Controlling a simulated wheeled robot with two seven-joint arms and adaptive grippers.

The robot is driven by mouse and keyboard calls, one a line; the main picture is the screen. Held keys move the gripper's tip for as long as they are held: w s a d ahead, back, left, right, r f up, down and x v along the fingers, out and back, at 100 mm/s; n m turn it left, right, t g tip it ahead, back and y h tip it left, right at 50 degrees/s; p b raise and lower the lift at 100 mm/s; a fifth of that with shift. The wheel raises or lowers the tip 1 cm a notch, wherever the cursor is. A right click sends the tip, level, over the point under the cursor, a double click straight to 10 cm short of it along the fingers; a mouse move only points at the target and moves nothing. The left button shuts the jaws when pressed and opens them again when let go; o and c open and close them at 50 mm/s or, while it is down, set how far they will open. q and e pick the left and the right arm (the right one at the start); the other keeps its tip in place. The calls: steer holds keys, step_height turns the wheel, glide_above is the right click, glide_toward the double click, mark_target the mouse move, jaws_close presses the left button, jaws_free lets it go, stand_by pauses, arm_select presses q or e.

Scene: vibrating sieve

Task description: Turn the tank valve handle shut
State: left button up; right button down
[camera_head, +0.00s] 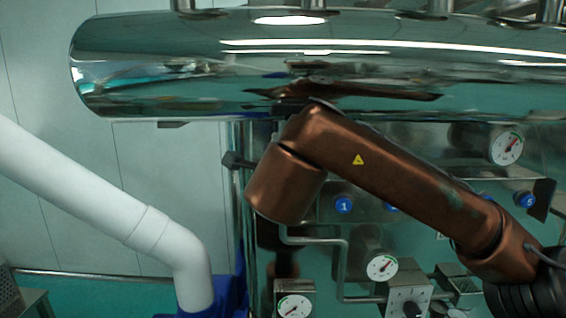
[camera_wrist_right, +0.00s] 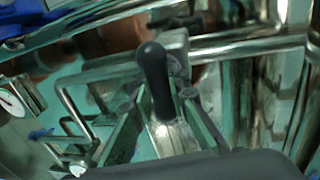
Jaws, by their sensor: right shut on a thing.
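In the right wrist view, the tank valve handle (camera_wrist_right: 153,75) is a black, rounded grip standing up between the fingers of my right gripper (camera_wrist_right: 161,108). The gripper is shut on it, with a finger on each side. In the head view, my copper-brown right arm comes in from the right, and its gripper is hidden behind the wrist. The shiny metal tank (camera_head: 150,62) lies horizontally above that arm. My left gripper is not in view.
Below the tank is a panel with gauges (camera_head: 382,267), blue numbered buttons (camera_head: 343,204), a dial box (camera_head: 407,298) and thin metal pipes. A black fitting (camera_head: 238,160) sticks out left of my arm. A thick white pipe (camera_head: 150,232) stands at the left.

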steer(key=c, duration=1.8)
jaws_free()
steer(key=shift+s, duration=0.1)
steer(key=s, duration=0.4)
steer(key=s+r, duration=0.1)
steer(key=s, duration=0.2)
steer(key=s+r, duration=0.1)
steer(key=s, duration=0.3)
steer(key=shift+s+r, duration=0.15)
steer(key=shift+s, duration=0.2)
